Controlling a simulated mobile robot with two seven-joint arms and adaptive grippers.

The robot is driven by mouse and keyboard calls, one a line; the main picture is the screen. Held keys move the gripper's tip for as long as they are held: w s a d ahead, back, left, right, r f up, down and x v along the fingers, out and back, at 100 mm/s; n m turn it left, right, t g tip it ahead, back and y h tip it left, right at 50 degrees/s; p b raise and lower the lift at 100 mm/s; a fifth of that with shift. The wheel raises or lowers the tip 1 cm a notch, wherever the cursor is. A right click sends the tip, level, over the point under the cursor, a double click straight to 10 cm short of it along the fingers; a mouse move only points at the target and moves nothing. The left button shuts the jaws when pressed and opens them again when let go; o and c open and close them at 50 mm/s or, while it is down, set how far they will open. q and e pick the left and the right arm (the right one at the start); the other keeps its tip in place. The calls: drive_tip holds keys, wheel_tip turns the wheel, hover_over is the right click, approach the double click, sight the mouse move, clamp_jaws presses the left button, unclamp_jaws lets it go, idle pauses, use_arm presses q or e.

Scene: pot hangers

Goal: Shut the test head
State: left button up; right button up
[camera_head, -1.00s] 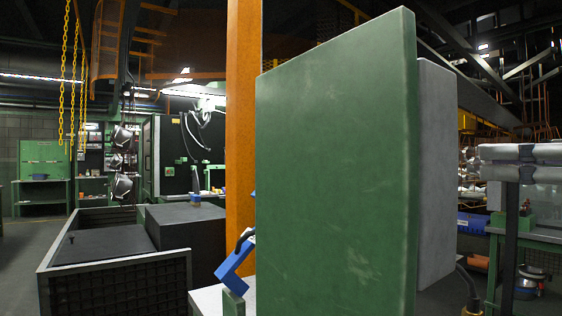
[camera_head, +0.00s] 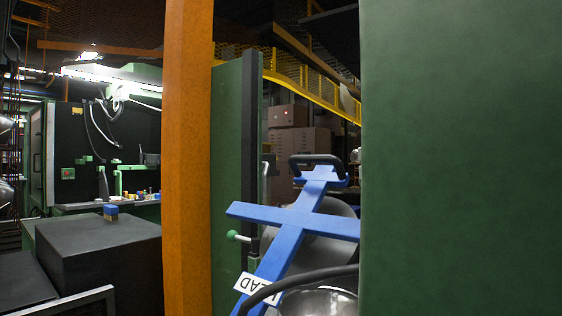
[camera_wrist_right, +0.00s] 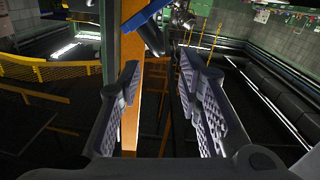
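I cannot tell for sure which part is the test head. A blue cross-shaped frame (camera_head: 297,222) with a black handle (camera_head: 316,162) on top stands tilted right of the orange post. It carries a white label, seen upside down. A green panel (camera_head: 462,160) fills the right side of the head view, close by. In the right wrist view my right gripper (camera_wrist_right: 160,68) is open, with nothing between its ribbed fingers. An orange post (camera_wrist_right: 132,110) and a blue part (camera_wrist_right: 150,32) show beyond it. My left gripper is not in view.
The orange post (camera_head: 188,160) stands in the middle left of the head view. Behind it is a green upright panel (camera_head: 228,165) with a dark edge. A dark box (camera_head: 105,262) stands at lower left. A yellow railing (camera_head: 310,84) runs behind.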

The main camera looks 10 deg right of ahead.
sight(326, 159)
drive_tip(key=x, duration=1.1)
drive_tip(key=shift+w+a, duration=0.2)
drive_tip(key=shift+w, duration=0.05)
clamp_jaws()
